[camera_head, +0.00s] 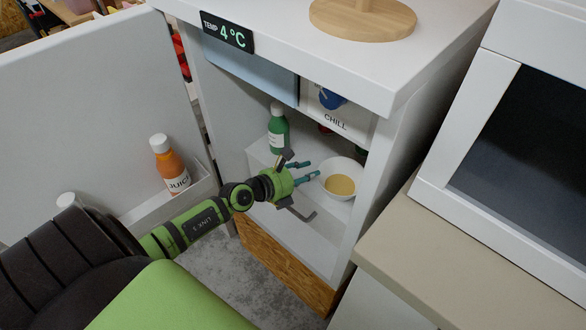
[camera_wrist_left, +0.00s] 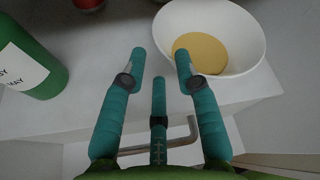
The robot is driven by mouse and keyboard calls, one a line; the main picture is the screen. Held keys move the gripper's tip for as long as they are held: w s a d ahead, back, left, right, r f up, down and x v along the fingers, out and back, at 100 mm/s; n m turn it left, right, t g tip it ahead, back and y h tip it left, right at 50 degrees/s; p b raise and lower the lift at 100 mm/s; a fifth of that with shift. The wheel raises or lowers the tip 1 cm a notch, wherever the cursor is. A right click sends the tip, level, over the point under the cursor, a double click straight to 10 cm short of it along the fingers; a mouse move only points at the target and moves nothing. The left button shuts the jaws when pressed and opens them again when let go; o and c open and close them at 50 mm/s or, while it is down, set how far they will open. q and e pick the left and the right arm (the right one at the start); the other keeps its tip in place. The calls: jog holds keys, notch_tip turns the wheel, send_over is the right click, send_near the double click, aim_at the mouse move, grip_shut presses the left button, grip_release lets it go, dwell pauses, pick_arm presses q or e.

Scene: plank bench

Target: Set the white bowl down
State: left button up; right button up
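The white bowl (camera_head: 343,166) stands upright on the shelf inside the open fridge and has a flat yellow content (camera_head: 341,185). My left gripper (camera_head: 308,170) reaches into the fridge, just left of the bowl. In the left wrist view its teal fingers (camera_wrist_left: 160,54) are spread apart with nothing clasped between them. The bowl (camera_wrist_left: 246,35) lies ahead and to the right there, and the right finger overlaps its near rim in the picture. I cannot tell whether that finger touches it. My right gripper is not in view.
A green bottle (camera_head: 278,132) stands on the shelf left of the bowl. A red can (camera_wrist_left: 89,3) is farther back. The open fridge door (camera_head: 80,110) at left holds an orange juice bottle (camera_head: 170,168). A CHILL drawer (camera_head: 345,112) hangs above the bowl; the fridge side wall is close on its right.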

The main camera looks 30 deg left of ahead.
pick_arm(q)
jog(key=v, duration=0.4)
jog(key=s+a+f+n+g+y, duration=0.2)
jog(key=s+f+n, duration=0.4)
jog(key=f+n, duration=0.4)
jog(key=s+a+f+n+g+y, duration=0.1)
jog(key=s+a+f+n+y, duration=0.15)
jog(key=s+f+n, duration=0.7)
jog(key=s+d+f+n+g, duration=0.4)
jog(key=s+d+f+n, duration=0.2)
jog(key=s+f, duration=0.4)
jog(key=s+d+f+n+g, duration=0.5)
jog(key=s+f, duration=0.5)
jog(key=s, duration=0.4)
jog(key=shift+s+d+n, duration=0.4)
jog(key=shift+d+n, duration=0.15)
jog(key=shift+d, duration=0.1)
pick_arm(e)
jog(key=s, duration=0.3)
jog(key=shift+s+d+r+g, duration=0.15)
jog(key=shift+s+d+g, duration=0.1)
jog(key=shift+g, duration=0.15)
pick_arm(q)
jog(key=shift+r+p, duration=0.15)
jog(key=shift+p, duration=0.2)
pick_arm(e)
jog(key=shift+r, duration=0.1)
